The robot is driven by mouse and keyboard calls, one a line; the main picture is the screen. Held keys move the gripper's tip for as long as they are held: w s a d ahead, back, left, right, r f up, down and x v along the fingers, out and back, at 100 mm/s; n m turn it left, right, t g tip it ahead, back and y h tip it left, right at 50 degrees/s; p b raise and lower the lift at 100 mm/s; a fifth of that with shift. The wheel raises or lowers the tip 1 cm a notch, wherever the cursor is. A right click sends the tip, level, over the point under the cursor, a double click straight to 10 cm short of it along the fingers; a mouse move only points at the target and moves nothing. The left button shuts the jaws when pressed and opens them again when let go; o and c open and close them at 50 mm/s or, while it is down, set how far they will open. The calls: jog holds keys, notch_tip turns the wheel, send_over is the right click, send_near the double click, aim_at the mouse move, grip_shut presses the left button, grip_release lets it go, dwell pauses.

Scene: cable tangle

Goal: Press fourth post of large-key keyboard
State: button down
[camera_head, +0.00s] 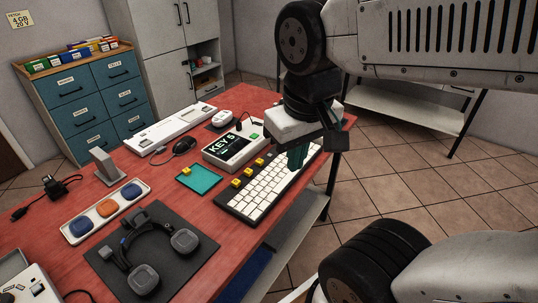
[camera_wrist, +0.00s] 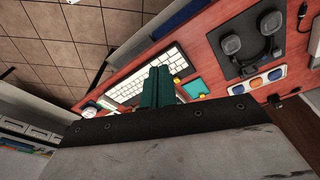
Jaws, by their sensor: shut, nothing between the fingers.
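The large-key keyboard (camera_head: 268,190) has white keys in a dark frame and lies along the table's right edge in the head view. Several yellow posts (camera_head: 248,171) stand along its back edge; three show, and any further along are hidden by my gripper. My gripper (camera_head: 297,158) has teal fingers, shut and empty, pointing down over the keyboard's far end. Whether they touch it I cannot tell. In the wrist view the fingers (camera_wrist: 155,88) cover part of the keyboard (camera_wrist: 172,62), and a yellow post (camera_wrist: 177,80) shows beside them.
A display box reading "KEY 5" (camera_head: 230,146) stands behind the keyboard. A teal pad (camera_head: 203,182) with a yellow block lies left of it.

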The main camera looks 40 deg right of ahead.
jog(key=w+d+f+m+t+h, duration=0.1)
jog(key=w+d+m, duration=0.1)
jog(key=w+d, duration=0.3)
jog(key=w+d+f+m+t+h, duration=0.1)
jog(key=w+d+f+m, duration=0.15)
jog(key=w, duration=0.55)
jog(key=m+t+y, duration=0.2)
jog(key=m+t, duration=0.3)
send_over(271, 157)
notch_tip(271, 157, down, 13)
jog(key=shift+s+n, duration=0.1)
jog(key=shift+n, duration=0.15)
jog(key=shift+f, duration=4.3)
jog(key=shift+f, duration=0.15)
jog(key=shift+f, duration=0.3)
